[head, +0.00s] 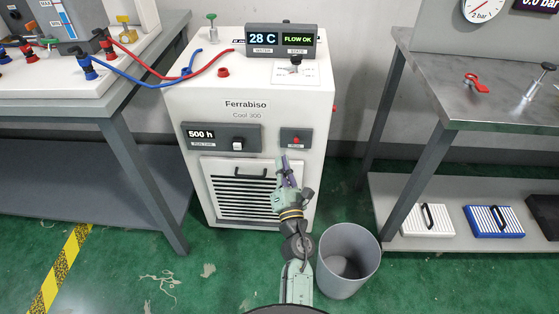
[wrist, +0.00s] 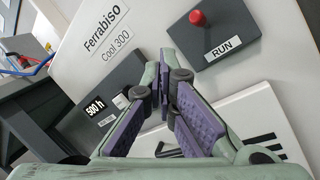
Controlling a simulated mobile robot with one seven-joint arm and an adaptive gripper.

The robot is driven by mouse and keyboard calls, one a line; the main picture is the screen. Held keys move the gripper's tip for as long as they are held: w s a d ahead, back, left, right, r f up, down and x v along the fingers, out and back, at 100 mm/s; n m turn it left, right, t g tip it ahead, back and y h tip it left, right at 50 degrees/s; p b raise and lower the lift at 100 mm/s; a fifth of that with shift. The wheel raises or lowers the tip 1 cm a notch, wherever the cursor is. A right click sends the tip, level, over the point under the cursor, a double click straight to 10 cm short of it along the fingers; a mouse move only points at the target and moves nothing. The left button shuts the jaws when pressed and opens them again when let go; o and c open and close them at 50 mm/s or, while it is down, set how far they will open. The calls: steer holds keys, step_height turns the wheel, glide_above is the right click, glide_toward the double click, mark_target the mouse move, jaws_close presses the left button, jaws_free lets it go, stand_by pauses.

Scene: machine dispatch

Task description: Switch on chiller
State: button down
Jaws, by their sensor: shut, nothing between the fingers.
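The chiller (head: 180,120) is a white cabinet labelled Ferrabiso Cool 300. Its top display (head: 281,39) reads 28 C and FLOW OK. On the right of its front is a small grey panel with a red button (head: 296,139). In the wrist view the red button (wrist: 197,18) stands out above the word RUN. My gripper (head: 284,164) is shut and empty, in front of the chiller just below the RUN panel. In the wrist view my gripper's purple-padded fingertips (wrist: 164,78) are below and left of the button, apart from it in the picture.
A 500 h panel (head: 220,137) with a white knob is left of the RUN panel. A louvred cover (head: 238,190) with a black handle is below. A grey bin (head: 347,260) stands on the floor at the right. Workbenches (head: 500,110) flank the chiller.

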steer(key=s+r, duration=0.1)
steer(key=s, duration=0.1)
steer(key=s+d+r, duration=0.1)
steer(key=s, duration=0.1)
steer(key=shift+d+r, duration=0.15)
steer(key=shift+r, duration=0.25)
